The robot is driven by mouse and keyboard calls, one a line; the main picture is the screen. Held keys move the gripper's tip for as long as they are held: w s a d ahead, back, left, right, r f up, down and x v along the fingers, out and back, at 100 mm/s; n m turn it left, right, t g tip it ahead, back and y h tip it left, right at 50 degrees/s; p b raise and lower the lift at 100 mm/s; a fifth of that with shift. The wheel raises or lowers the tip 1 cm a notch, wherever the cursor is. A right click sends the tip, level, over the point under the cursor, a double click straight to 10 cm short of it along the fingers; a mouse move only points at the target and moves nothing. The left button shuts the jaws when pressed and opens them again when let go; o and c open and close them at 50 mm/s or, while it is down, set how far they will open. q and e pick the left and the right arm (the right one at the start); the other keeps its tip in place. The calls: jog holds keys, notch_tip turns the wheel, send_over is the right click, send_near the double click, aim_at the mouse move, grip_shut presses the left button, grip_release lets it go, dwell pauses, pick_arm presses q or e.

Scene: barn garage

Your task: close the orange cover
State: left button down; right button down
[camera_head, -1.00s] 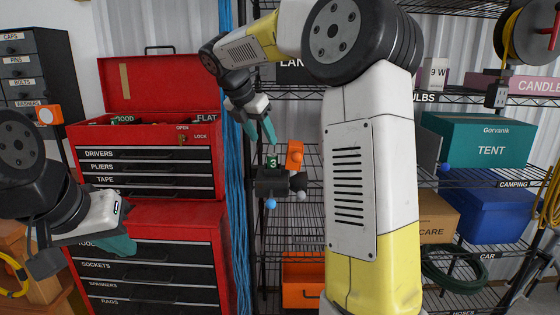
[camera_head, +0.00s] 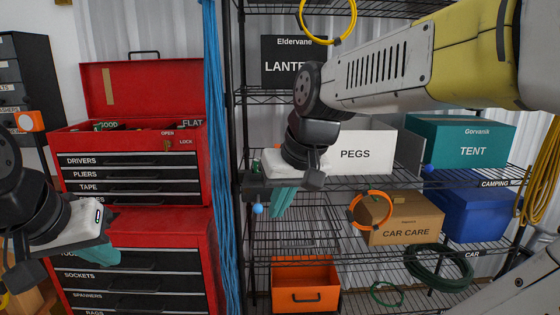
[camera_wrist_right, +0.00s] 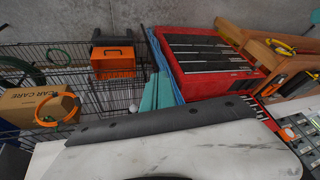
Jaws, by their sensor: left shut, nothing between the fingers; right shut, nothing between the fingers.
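The small upright orange flap seen earlier above a dark box on the rack is hidden behind my right gripper (camera_head: 283,201). Part of that dark box (camera_head: 256,181) shows left of the gripper, with a blue ball (camera_head: 258,208) below it. My right gripper is shut and empty, its teal fingers pointing down in front of the rack; they also show in the right wrist view (camera_wrist_right: 157,92). My left gripper (camera_head: 100,255) is shut and empty before the red tool cabinet (camera_head: 140,228).
An orange box with a handle (camera_head: 305,287) is on a lower shelf, also in the right wrist view (camera_wrist_right: 113,62). A pegs box (camera_head: 362,153), car care box (camera_head: 403,219) and orange ring (camera_head: 371,210) are right. Blue cords (camera_head: 222,150) hang beside the rack.

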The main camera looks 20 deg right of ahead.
jog(key=w+d+r+m+y, duration=0.3)
jog(key=w+d+m+y, duration=0.3)
jog(key=d+m, duration=0.6)
jog(key=w+d+r+m+y, duration=0.3)
jog(key=w+d+m, duration=0.4)
jog(key=d+m, duration=0.45)
jog(key=a+r+x, duration=0.1)
jog(key=r+x, duration=0.1)
jog(key=x, duration=1.1)
jog(key=shift+w+a, duration=0.15)
jog(key=shift+w, duration=0.2)
jog(key=shift+a+r, duration=0.1)
jog(key=shift+r, duration=0.15)
